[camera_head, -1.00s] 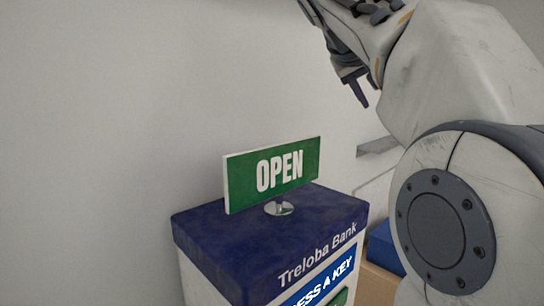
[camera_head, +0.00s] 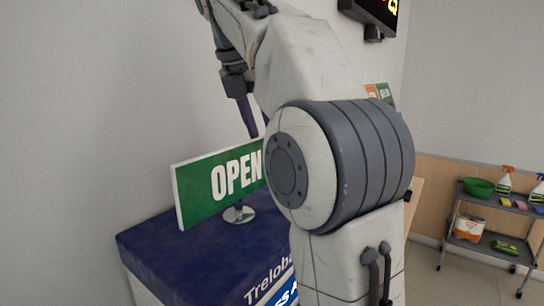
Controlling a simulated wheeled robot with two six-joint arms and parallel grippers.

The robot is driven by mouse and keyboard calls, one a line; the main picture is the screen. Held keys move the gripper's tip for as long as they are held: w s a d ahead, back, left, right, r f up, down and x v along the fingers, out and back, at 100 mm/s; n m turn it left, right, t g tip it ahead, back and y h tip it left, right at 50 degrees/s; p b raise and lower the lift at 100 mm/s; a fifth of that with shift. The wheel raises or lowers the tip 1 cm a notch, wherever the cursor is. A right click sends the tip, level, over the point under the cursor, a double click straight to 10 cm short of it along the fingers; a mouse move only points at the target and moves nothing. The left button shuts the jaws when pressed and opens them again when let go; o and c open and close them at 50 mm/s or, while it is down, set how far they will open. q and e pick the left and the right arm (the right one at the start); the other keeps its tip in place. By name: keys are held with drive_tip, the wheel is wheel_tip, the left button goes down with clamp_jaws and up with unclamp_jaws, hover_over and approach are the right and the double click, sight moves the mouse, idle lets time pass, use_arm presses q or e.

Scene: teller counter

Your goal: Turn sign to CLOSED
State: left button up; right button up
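The green sign (camera_head: 205,187) with a white edge reads OPEN in white letters. It stands upright on a small round metal base (camera_head: 239,214) on top of the dark blue Treloba Bank kiosk (camera_head: 170,252). My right arm comes up from the lower right and covers the sign's right end. My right gripper (camera_head: 250,118) points down, with its dark fingers just above or behind the sign's top edge. I cannot tell whether it touches the sign or how far its fingers are apart. My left gripper is out of view.
A plain grey wall is behind the kiosk. A dark display (camera_head: 372,14) hangs at the top right. A grey shelf cart (camera_head: 492,247) with a green bowl (camera_head: 478,187) and spray bottles stands at the far right, over open floor.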

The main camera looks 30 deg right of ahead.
drive_tip(key=x, duration=0.3)
drive_tip(key=d+x, duration=0.1)
drive_tip(key=x, duration=0.2)
drive_tip(key=shift+s+d+f, duration=0.1)
drive_tip(key=shift+d+f, duration=0.05)
drive_tip(key=shift+f, duration=0.05)
drive_tip(key=shift+d+f, duration=0.15)
drive_tip(key=shift+f, duration=0.45)
clamp_jaws()
idle(0.7)
